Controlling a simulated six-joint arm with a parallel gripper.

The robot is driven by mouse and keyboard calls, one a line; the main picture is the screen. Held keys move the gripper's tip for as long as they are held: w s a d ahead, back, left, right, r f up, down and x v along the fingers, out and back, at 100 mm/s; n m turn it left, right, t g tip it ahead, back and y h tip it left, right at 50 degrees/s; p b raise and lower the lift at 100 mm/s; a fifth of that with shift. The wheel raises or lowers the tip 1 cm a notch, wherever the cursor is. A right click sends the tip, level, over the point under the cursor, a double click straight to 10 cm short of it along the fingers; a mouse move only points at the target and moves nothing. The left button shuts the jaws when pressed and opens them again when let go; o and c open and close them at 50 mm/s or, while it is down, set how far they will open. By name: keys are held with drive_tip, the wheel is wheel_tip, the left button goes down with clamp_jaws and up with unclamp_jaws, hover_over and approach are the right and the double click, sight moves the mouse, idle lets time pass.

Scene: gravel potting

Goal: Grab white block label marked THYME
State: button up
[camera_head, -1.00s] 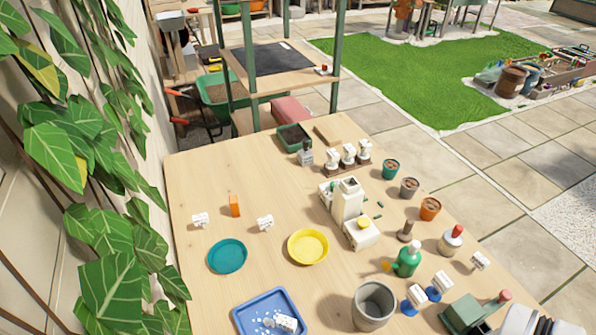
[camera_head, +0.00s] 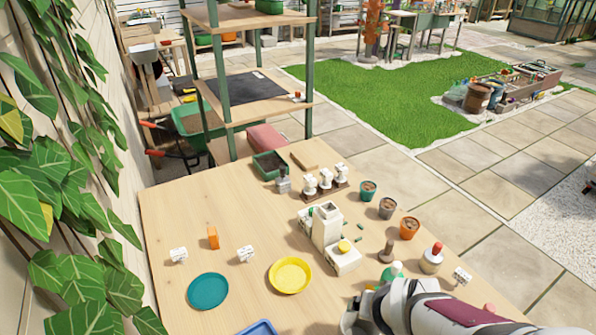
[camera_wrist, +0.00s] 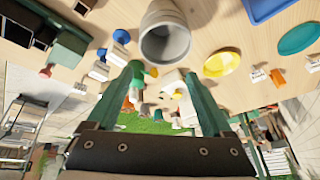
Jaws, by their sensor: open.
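Small white block labels with dark lettering stand on the wooden table. In the head view one is at the left (camera_head: 178,255), one right of the orange block (camera_head: 245,254), and one at the right edge (camera_head: 462,276). Their lettering is too small to read, so I cannot tell which says THYME. The wrist view shows a white block (camera_wrist: 257,73) by the yellow saucer and another at the right edge (camera_wrist: 313,65). My gripper (camera_wrist: 163,84) is open, its green fingers apart with nothing held between them. In the head view my arm covers the lower right, hiding fingertips and nearby objects.
A yellow saucer (camera_head: 290,275), a teal saucer (camera_head: 208,291) and an orange block (camera_head: 213,238) are on the left half. A white dispenser (camera_head: 326,224) and several pots stand to the right. A grey pot (camera_wrist: 165,38) shows in the wrist view. The table's far left is clear.

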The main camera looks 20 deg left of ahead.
drive_tip(key=w+a+f+n+t+y, duration=0.3)
drive_tip(key=w+a+f+n, duration=0.15)
drive_tip(key=w+a, duration=0.45)
drive_tip(key=n+t+y, duration=0.1)
drive_tip(key=n+y, duration=0.4)
drive_tip(key=y, duration=0.1)
approach(247, 253)
drive_tip(key=x, duration=1.1)
clamp_jaws()
